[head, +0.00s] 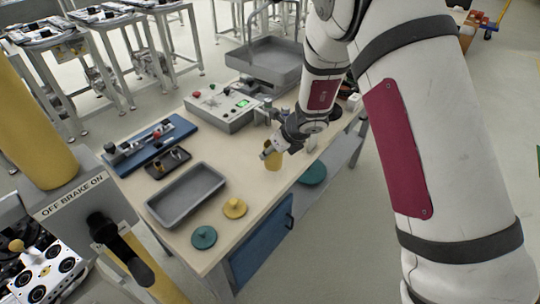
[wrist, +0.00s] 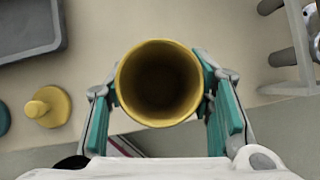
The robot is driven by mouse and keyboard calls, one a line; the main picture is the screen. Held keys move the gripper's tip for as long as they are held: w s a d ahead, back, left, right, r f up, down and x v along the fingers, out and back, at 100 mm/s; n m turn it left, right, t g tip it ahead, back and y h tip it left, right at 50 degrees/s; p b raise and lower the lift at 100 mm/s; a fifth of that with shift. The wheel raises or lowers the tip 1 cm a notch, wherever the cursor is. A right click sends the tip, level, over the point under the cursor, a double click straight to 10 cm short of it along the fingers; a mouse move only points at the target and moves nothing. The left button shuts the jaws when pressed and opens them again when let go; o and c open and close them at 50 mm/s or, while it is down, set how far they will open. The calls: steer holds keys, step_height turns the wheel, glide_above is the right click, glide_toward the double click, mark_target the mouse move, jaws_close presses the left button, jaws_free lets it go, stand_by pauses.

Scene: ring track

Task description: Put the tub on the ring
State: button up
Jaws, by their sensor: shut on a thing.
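The yellow tub (head: 274,161) is a round, open-topped cup, held upright over the right part of the workbench near its front edge. My gripper (head: 268,152) is shut on it. In the wrist view the tub (wrist: 160,118) sits between the teal fingers of my gripper (wrist: 160,95), one on each side, and its inside looks empty. I cannot pick out a ring for certain in either view. A yellow knobbed disc (head: 234,208) and a teal knobbed disc (head: 203,237) lie on the bench front. The yellow disc also shows in the wrist view (wrist: 48,106).
A grey tray (head: 160,213) is on the bench (head: 221,172), with a small dark tray (head: 167,162) and blue fixture (head: 150,147) behind. A grey control box (head: 224,107) and a raised grey bin (head: 265,66) stand farther back. A teal round top (head: 313,173) is below the bench edge.

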mark_target(270, 156)
steer(key=shift+w+a, duration=0.4)
steer(key=shift+w, duration=0.05)
steer(key=shift+w+a+f+p, duration=0.15)
steer(key=shift+f+p, duration=0.2)
steer(key=shift+f, duration=1.5)
steer(key=shift+f, duration=0.2)
steer(key=o, duration=1.2)
steer(key=shift+c, duration=0.2)
steer(key=shift+r, duration=0.1)
